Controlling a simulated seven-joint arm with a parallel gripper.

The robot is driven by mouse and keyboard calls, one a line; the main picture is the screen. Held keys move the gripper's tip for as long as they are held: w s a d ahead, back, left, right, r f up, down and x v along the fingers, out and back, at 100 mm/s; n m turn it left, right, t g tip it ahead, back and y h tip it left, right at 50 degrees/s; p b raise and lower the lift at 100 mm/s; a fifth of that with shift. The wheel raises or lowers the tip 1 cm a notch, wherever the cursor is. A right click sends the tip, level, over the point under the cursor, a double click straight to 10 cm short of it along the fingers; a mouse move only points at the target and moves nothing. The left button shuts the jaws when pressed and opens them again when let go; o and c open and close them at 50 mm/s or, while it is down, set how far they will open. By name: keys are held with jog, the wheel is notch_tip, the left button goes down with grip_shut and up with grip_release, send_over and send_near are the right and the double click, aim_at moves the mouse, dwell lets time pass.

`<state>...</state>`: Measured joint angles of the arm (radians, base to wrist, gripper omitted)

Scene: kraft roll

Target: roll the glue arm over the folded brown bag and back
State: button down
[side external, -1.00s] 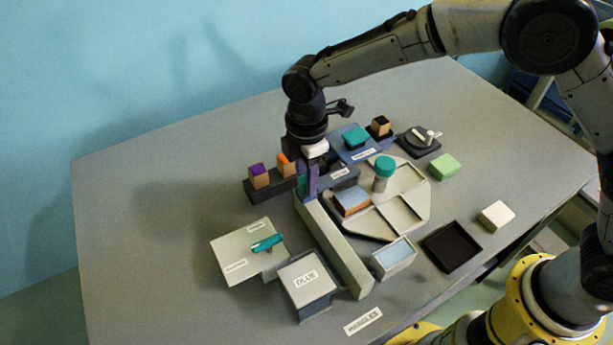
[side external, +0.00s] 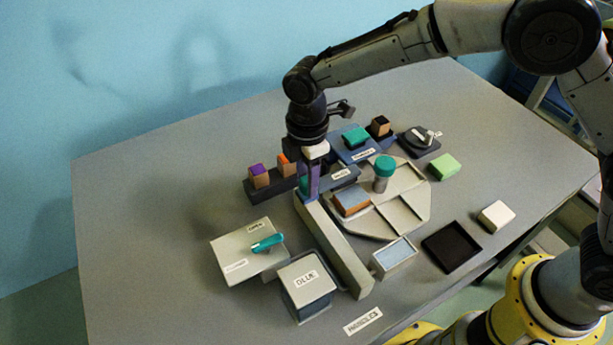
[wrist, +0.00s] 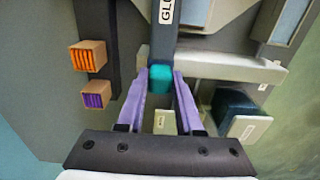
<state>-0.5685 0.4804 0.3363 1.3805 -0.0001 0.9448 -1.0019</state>
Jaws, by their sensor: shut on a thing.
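My gripper (side external: 311,192) points down at the far end of a long pale bar (side external: 338,250). In the wrist view, the purple fingers of my gripper (wrist: 163,78) are shut on a teal knob (wrist: 160,80). The knob sits at the end of a dark arm (wrist: 164,50) with a label that seems to begin "GLU"; this looks like the glue arm. The dark arm crosses the pale bar (wrist: 215,66) in that view. A brown-sided block with a blue top (side external: 352,203) lies on the pale plate right of my gripper. I cannot tell whether it is the folded bag.
A purple-topped block (side external: 259,176) and an orange-topped block stand left of my gripper. A teal-capped post (side external: 384,170) stands on the octagonal plate (side external: 412,225). A labelled box (side external: 310,288) and a grey plate with teal handle (side external: 238,258) stand in front. The table's left side is clear.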

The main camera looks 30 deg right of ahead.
jog(key=s, duration=1.9)
jog(key=shift+r, duration=0.1)
jog(key=c, duration=0.6)
grip_release()
jog(key=shift+o, duration=0.2)
notch_tip(320, 180, up, 14)
jog(key=shift+w, duration=0.15)
